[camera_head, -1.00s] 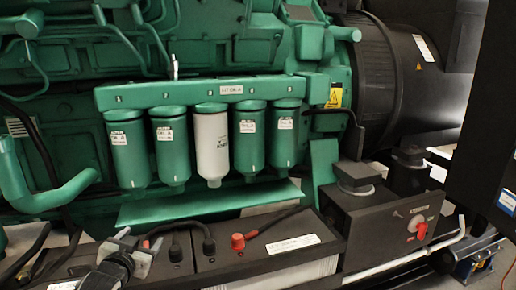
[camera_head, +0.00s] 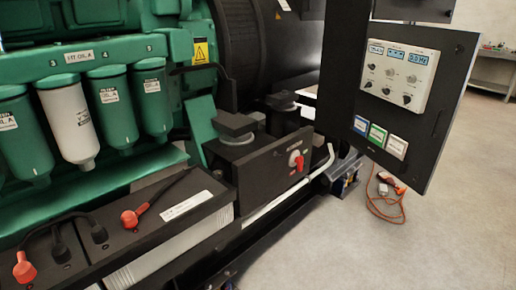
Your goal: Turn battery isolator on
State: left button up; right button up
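The battery isolator is a red rotary knob (camera_head: 296,161) on the sloped front face of a dark box (camera_head: 262,172). The box sits low beside the green engine, near the middle of the head view. The knob's exact setting is too small to read. Black batteries (camera_head: 150,222) with red and black terminal caps stand to the left of the box. Neither of my grippers shows in this view.
A dark control cabinet (camera_head: 408,85) with displays and coloured buttons stands at the right. A light rail (camera_head: 290,196) runs along the box's front. An orange cable (camera_head: 388,205) lies on the floor. Open grey floor (camera_head: 400,255) fills the lower right.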

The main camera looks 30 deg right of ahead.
aim_at(299, 160)
jog(key=z, duration=0.55)
jog(key=k, duration=0.6)
jog(key=z, duration=1.55)
jog(key=i, duration=1.65)
jog(key=u, duration=0.5)
